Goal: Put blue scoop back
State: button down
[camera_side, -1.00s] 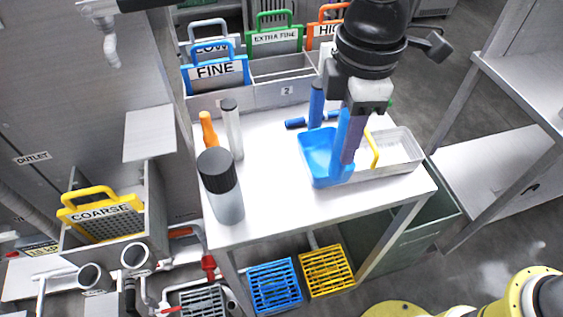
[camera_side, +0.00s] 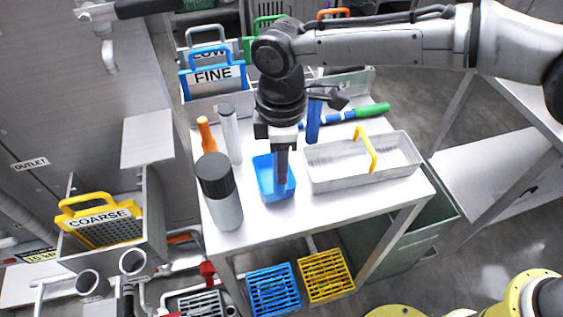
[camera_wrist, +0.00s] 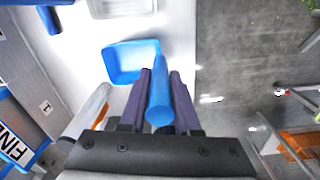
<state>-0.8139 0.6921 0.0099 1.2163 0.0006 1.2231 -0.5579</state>
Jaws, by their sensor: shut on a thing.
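The blue scoop (camera_side: 266,185) is a small open tub with an upright blue handle. My gripper (camera_side: 281,172) is shut on that handle, pointing down. The scoop hangs over or rests on the white table, just left of the metal tray (camera_side: 335,184) with a yellow handle; I cannot tell whether it touches the table. In the wrist view the blue handle stands between my gripper's two purple-grey fingers (camera_wrist: 161,78), and the scoop's tub (camera_wrist: 130,62) shows beyond them, looking empty.
A grey bottle with a black cap (camera_side: 220,190), a clear cylinder (camera_side: 230,134) and an orange-handled item (camera_side: 206,134) stand left of the scoop. The table front (camera_side: 300,222) is clear.

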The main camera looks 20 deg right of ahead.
jog(key=shift+f, duration=0.35)
jog(key=c, duration=0.6)
grip_release()
notch_tip(320, 180, up, 12)
jog(key=shift+f, duration=0.1)
jog(key=shift+r, duration=0.25)
